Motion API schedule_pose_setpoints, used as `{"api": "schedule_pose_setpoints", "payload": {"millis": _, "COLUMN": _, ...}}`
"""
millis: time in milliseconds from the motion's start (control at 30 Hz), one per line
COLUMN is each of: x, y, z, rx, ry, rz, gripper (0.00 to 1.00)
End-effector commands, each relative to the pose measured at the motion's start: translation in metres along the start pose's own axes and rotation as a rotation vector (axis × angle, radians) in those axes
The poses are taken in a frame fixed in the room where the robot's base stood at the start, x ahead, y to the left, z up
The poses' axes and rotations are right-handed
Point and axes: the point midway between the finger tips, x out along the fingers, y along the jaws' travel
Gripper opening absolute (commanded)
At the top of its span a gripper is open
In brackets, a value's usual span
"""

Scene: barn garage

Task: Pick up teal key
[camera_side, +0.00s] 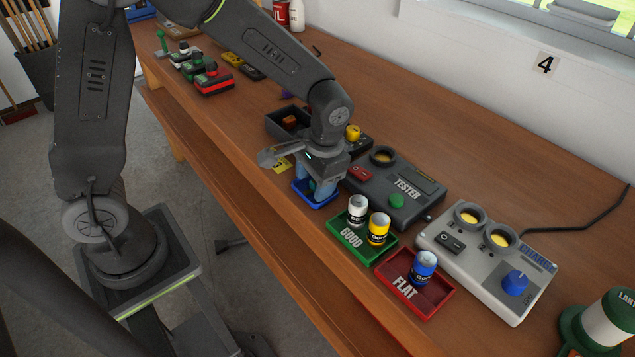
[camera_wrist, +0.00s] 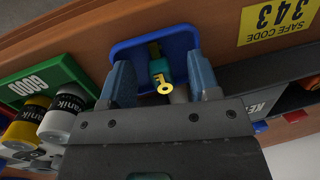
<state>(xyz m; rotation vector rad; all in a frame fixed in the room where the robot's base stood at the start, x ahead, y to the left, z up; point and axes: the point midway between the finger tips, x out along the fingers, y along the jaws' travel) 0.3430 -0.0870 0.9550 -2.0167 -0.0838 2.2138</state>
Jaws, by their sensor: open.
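The teal key (camera_wrist: 156,54), a teal piece with a gold key shape (camera_wrist: 163,84) on it, is in a small blue tray (camera_wrist: 124,52) in the wrist view. In the side view a bit of teal (camera_side: 311,186) shows in the blue tray (camera_side: 318,206), largely hidden by my gripper. My gripper (camera_wrist: 160,78) is open, its two blue fingers on either side of the teal key with gaps between. In the side view my gripper (camera_side: 319,186) points down into the tray.
The grey tester (camera_side: 405,180) stands right of the tray. The green GOOD tray (camera_side: 350,240) with two cans and the red FLAT tray (camera_side: 405,292) with a blue can lie nearer. A dark box (camera_side: 283,122) stands behind. A yellow safe code label (camera_wrist: 276,20) lies beside the tray.

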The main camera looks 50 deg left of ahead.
Motion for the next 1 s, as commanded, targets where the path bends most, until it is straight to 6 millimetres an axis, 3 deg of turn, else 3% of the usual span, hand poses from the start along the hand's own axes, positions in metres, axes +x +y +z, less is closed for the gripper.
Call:
{"api": "schedule_pose_setpoints", "payload": {"millis": 100, "x": -0.0003, "y": 0.0000, "z": -0.0001, "rx": 0.000, "ry": 0.000, "rz": 0.000, "gripper": 0.54}}
{"api": "schedule_pose_setpoints", "payload": {"millis": 667, "x": -0.0007, "y": 0.0001, "z": -0.0002, "rx": 0.000, "ry": 0.000, "rz": 0.000, "gripper": 0.01}}
{"api": "schedule_pose_setpoints", "payload": {"millis": 1000, "x": -0.0046, "y": -0.0004, "z": -0.0002, "rx": 0.000, "ry": 0.002, "rz": 0.000, "gripper": 0.00}}
